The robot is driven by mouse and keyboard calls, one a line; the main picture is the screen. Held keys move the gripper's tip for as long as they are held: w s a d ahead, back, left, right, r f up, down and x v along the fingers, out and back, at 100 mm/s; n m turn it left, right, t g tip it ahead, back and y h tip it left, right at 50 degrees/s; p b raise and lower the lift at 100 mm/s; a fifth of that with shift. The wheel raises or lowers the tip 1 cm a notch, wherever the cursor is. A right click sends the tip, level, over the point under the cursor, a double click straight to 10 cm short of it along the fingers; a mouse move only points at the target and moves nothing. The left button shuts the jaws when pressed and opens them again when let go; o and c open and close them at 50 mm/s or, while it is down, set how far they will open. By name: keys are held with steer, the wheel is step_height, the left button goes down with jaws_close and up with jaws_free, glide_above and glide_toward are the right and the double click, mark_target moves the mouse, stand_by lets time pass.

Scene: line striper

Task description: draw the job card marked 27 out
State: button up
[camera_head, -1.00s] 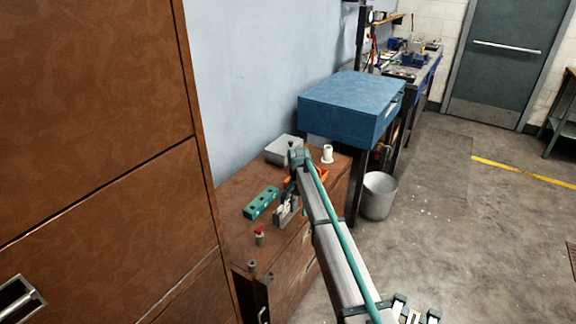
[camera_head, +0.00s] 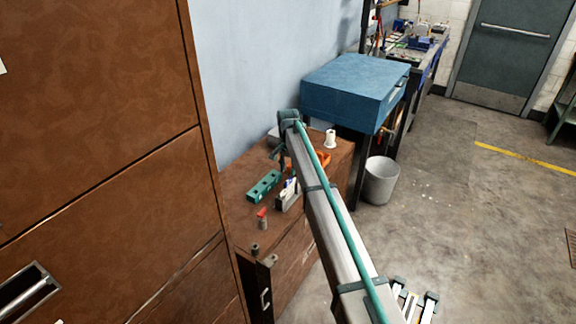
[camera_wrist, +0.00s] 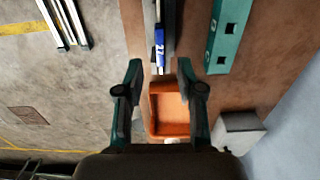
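The job card marked 27 (camera_wrist: 159,48) shows in the wrist view as a narrow blue-and-white edge with the number on it. It stands in a slim grey holder (camera_head: 285,200) on the brown cabinet top. My gripper (camera_wrist: 160,68) is open and empty, with its two dark green fingers spread to either side of the card's line. It looks down from above the holder, apart from the card. In the head view my arm partly hides the gripper, and the number cannot be read there.
A green block with holes (camera_head: 264,186) lies beside the holder. An orange tray (camera_wrist: 170,112) is close by, with a grey box (camera_wrist: 238,130) beside it. A red-topped item (camera_head: 262,218) and a white spool (camera_head: 330,139) stand on the cabinet. A blue case (camera_head: 350,90) is behind.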

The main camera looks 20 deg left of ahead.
mark_target(288, 180)
steer(key=shift+f+b, duration=0.9)
steer(key=shift+f, duration=2.25)
steer(key=shift+c, duration=0.3)
jaws_close()
